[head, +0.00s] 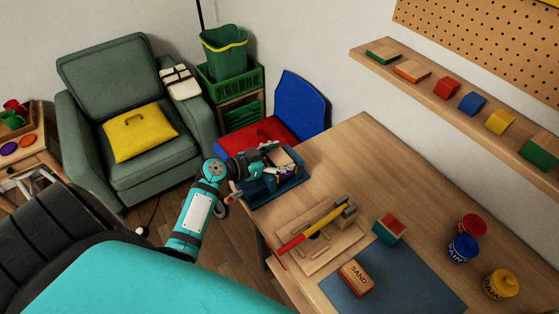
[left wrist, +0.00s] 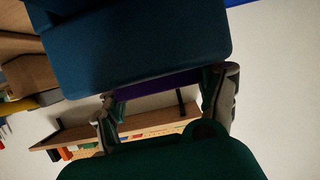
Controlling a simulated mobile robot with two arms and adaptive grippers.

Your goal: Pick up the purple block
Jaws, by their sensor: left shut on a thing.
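My left gripper (head: 277,160) reaches over a dark blue open box (head: 270,193) at the far left corner of the wooden table. A little of the purple block (head: 287,170) shows at its fingers, mostly covered by the gripper. In the left wrist view the purple block is a dark purple strip (left wrist: 160,84) between the two fingers of the left gripper (left wrist: 167,92), which is shut on it. A big dark blue surface covers the top of that view and hides part of the block. I cannot tell whether the block touches the box. My right gripper is not in view.
A sanding block (head: 355,278), a red-and-green block (head: 389,229) and paint cans (head: 463,247) stand further right. A blue-and-red chair (head: 300,108) is behind the box. A wall shelf (head: 450,96) holds several coloured blocks.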

